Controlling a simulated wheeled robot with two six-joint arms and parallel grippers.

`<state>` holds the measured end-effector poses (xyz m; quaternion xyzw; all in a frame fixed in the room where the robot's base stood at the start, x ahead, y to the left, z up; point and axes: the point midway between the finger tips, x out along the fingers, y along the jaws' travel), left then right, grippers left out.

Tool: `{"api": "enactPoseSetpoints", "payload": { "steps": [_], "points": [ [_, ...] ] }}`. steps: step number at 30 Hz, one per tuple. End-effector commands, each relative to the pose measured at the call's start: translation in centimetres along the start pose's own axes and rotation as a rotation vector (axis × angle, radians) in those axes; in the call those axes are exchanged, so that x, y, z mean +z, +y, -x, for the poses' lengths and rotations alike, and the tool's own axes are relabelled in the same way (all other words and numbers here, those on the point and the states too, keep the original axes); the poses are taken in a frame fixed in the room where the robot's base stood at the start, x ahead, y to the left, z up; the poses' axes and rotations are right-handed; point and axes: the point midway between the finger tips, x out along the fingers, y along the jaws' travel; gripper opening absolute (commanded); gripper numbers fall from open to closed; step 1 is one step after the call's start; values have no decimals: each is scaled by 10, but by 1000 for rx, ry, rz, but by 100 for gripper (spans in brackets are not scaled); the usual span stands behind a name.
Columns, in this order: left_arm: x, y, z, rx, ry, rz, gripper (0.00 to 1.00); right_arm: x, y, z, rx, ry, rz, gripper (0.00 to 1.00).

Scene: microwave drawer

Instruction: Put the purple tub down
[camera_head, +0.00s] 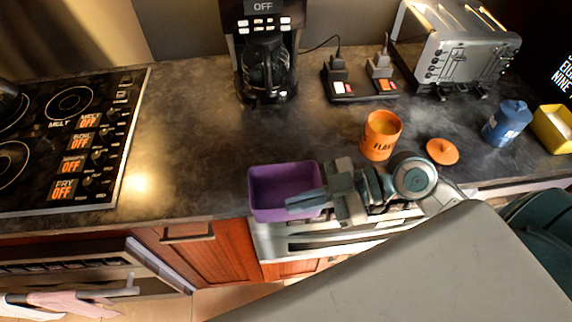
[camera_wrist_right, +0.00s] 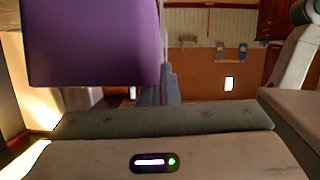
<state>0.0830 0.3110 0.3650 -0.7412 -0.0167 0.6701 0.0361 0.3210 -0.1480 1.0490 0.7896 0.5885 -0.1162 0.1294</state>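The purple tub (camera_head: 268,204) is upright and open-topped at the counter's front edge in the head view. Its inside looks empty. Whether its base touches the counter cannot be told. My right gripper (camera_head: 305,201) reaches it from the right, with its fingers at the tub's right side. In the right wrist view the tub (camera_wrist_right: 92,45) fills the upper left. There the right gripper's fingers (camera_wrist_right: 160,88) are close together at the tub's right wall and look shut on it. My left gripper is not in view.
The dark counter (camera_head: 190,130) is clear left of the tub, up to the stove (camera_head: 60,135). A coffee maker (camera_head: 265,60) stands behind. An orange canister (camera_head: 381,138), an orange lid (camera_head: 442,151), a blue jar (camera_head: 507,124) and a toaster (camera_head: 455,50) are to the right.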

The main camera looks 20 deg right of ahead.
Motion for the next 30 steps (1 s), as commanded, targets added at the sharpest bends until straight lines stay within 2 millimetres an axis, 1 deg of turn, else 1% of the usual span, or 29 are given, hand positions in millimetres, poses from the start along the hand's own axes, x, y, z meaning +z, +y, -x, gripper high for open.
{"api": "enactPoseSetpoints", "payload": {
  "steps": [1,6,7,9,15,18,21,23,26,30],
  "points": [
    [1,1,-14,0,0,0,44,8,8,-3,2,-1,8,0],
    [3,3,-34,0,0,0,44,10,28,-4,2,-1,6,0],
    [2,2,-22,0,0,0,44,3,37,-3,5,1,0,0],
    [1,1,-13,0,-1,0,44,2,53,-3,5,4,-4,0],
    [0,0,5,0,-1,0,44,8,100,-7,4,3,-4,0],
    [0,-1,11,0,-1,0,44,12,118,-9,3,2,-2,0],
    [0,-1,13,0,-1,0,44,16,128,-11,1,1,-3,0],
    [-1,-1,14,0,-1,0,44,17,131,-12,1,1,-1,0],
    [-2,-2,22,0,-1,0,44,26,132,-15,-1,1,-7,0],
    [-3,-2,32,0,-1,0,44,44,130,-21,0,1,-8,0]
  ]
}}
